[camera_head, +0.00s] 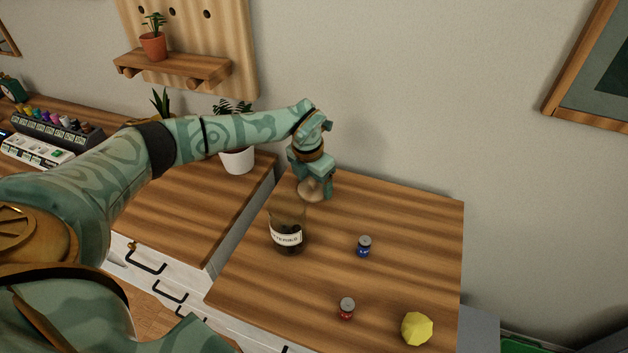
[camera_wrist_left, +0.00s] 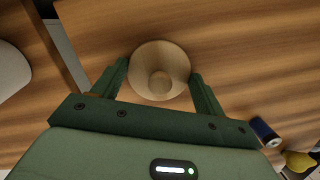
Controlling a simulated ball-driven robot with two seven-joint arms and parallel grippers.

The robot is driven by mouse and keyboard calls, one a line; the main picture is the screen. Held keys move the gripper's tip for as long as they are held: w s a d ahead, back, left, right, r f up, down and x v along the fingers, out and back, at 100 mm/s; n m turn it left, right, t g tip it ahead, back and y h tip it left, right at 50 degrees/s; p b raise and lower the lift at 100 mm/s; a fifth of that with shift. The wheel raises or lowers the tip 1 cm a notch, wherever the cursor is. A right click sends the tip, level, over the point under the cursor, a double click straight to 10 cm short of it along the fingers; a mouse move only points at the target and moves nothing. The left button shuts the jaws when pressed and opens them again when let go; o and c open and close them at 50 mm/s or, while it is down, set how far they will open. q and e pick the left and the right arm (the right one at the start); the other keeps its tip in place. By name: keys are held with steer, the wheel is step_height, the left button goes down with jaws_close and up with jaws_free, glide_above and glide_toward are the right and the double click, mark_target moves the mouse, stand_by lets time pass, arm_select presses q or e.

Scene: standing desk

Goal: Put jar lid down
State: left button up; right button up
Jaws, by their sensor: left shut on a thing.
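The round pale wooden jar lid (camera_head: 311,190) is at the back left part of the right desk top. My left gripper (camera_head: 318,181) points down and is shut on it. In the left wrist view the lid (camera_wrist_left: 160,54) sits between the two fingers of the left gripper (camera_wrist_left: 160,76), its round knob facing the camera. I cannot tell whether the lid touches the wood. The glass jar (camera_head: 288,238), with a white label and dark contents, stands upright and uncovered, nearer than the lid. My right gripper is not in view.
A potted plant in a white pot (camera_head: 238,160) stands on the left desk, across a gap.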

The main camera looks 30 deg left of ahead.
mark_target(309, 192)
arm_select(q)
steer(key=o, duration=1)
steer(key=shift+c, duration=0.2)
step_height(309, 192, up, 12)
steer(key=s+p, duration=0.1)
steer(key=p, duration=0.2)
steer(key=shift+s+a, duration=0.15)
steer(key=shift+s, duration=0.25)
steer(key=shift+r+p, duration=0.1)
steer(key=shift+p, duration=0.2)
